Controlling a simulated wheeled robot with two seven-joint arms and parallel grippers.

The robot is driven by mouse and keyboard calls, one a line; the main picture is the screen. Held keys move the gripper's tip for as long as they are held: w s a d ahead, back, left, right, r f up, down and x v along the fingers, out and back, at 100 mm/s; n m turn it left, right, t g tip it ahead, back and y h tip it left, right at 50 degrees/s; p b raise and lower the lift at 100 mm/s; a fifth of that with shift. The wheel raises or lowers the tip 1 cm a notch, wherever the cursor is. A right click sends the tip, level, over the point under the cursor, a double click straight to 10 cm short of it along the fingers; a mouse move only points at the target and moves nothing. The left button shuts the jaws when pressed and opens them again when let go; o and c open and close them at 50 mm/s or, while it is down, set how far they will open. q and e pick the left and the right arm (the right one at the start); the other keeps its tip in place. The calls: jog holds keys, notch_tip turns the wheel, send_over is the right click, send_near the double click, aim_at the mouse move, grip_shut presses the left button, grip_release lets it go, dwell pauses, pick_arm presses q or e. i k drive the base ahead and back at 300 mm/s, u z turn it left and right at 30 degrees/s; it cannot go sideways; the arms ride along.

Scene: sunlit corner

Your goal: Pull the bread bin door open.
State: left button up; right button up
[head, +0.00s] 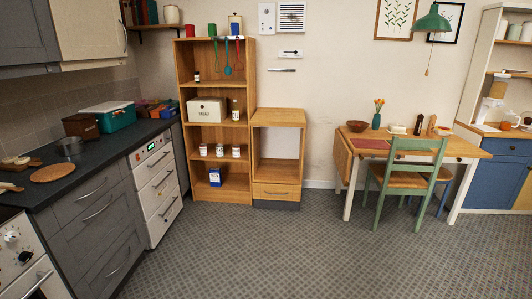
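The bread bin (206,110) is a cream box with dark lettering on its front. It sits on a middle shelf of the tall wooden shelf unit (250,175) against the back wall. Its front faces the room and its door looks closed, though it is small at this distance. Neither my left nor my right gripper shows in the head view.
A dark worktop (95,165) with grey drawers runs along the left. A low wooden cabinet (278,118) adjoins the shelf unit. A wooden table (460,146) and green chair (408,178) stand at the right. The tiled floor (270,255) ahead is clear.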

aim_at(198, 111)
jog(key=z, duration=0.05)
jog(key=i, duration=2.35)
jog(key=u, duration=0.2)
jog(key=i, duration=2.35)
jog(key=u, duration=0.2)
